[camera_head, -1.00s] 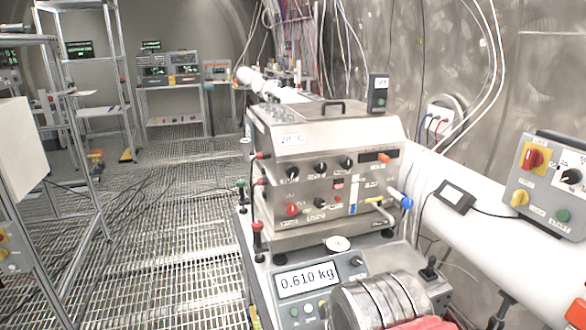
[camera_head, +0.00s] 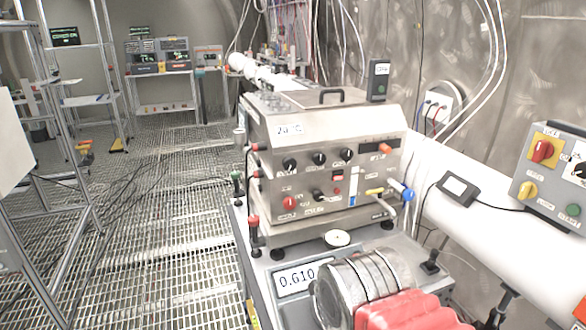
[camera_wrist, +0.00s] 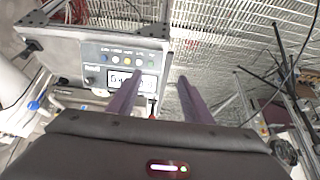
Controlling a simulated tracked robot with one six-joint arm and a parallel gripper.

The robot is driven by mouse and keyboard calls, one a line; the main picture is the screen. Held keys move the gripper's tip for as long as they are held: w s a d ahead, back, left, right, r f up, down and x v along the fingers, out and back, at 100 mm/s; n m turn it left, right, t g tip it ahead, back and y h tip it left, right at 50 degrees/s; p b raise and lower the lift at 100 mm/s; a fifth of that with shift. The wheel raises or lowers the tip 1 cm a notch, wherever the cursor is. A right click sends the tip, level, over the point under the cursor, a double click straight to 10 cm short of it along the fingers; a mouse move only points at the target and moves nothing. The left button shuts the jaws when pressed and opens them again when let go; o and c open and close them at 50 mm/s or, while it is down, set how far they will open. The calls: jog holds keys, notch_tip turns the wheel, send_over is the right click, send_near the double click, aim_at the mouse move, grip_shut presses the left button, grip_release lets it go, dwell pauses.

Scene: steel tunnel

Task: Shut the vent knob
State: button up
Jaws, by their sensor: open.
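A steel instrument box (camera_head: 300,130) stands on a grey bench unit, its front panel facing me. The panel carries black knobs (camera_head: 319,158), a red knob (camera_head: 289,202), a yellow-handled lever (camera_head: 375,191) and, at the right edge, a blue ball handle (camera_head: 407,194). The labels are too small to read, so I cannot tell which is the vent knob. My gripper (camera_wrist: 160,78) is open and empty in the wrist view, its two dark fingers apart. Beyond them there is a grey box with a lit display (camera_wrist: 120,80). The fingers do not show in the head view.
A control box (camera_head: 550,165) with red and yellow knobs stands at the right. A white pipe (camera_head: 465,225) runs behind the bench. The grating floor (camera_head: 150,260) at left is mostly open.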

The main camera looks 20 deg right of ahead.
jog(key=shift+o, duration=0.5)
jog(key=w+d+r+t+h, duration=0.1)
jog(key=w+d+t, duration=0.1)
jog(key=w, duration=0.6)
jog(key=w+d+r+t+h, duration=0.1)
jog(key=w+d+r+t, duration=0.1)
jog(key=w+d, duration=0.3)
jog(key=w+t, duration=0.1)
jog(key=w, duration=0.2)
jog(key=shift+d+r, duration=0.2)
jog(key=shift+r, duration=0.05)
jog(key=w+d+r+n+t+y, duration=0.1)
jog(key=w+d+r+t, duration=0.1)
jog(key=w, duration=0.4)
jog(key=w+d+r+n+t+y, duration=0.1)
jog(key=w+r+n+t, duration=0.1)
jog(key=w+t, duration=0.3)
jog(key=shift+w+d+y, duration=0.3)
jog(key=shift+w+d, duration=0.05)
jog(key=shift+w, duration=0.2)
jog(key=shift+r, duration=0.1)
